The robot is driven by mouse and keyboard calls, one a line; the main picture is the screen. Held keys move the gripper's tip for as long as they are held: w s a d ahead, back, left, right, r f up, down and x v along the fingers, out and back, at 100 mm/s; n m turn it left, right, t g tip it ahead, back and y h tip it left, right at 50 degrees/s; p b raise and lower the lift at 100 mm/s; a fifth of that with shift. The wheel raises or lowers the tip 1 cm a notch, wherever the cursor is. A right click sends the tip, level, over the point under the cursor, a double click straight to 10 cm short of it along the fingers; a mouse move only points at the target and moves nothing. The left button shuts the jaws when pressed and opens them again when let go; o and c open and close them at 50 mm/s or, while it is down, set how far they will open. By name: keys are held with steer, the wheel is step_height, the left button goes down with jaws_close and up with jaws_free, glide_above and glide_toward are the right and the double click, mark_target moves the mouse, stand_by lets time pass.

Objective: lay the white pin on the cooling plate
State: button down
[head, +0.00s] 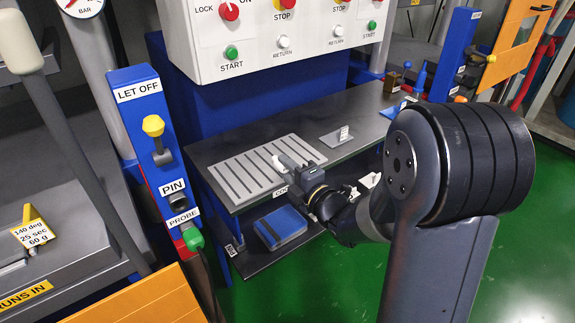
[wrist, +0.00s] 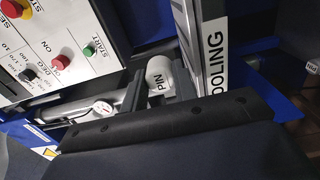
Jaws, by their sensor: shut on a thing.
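The white pin (head: 278,161) is held at the end of my gripper (head: 296,166), over the right part of the cooling plate. The cooling plate (head: 238,178) is a light grey slotted plate lying on the dark bench. Its edge also shows in the wrist view (wrist: 187,28), beside the COOLING label (wrist: 215,55). I cannot tell whether the pin touches the plate.
A white control panel (head: 270,50) with buttons hangs above the bench (head: 300,122). A small grey stand (head: 338,137) is to the right of the plate. A blue post (head: 150,140) with PIN and PROBE holders stands at left. A blue bin (head: 280,227) is on the lower shelf.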

steer(key=shift+f, duration=0.45)
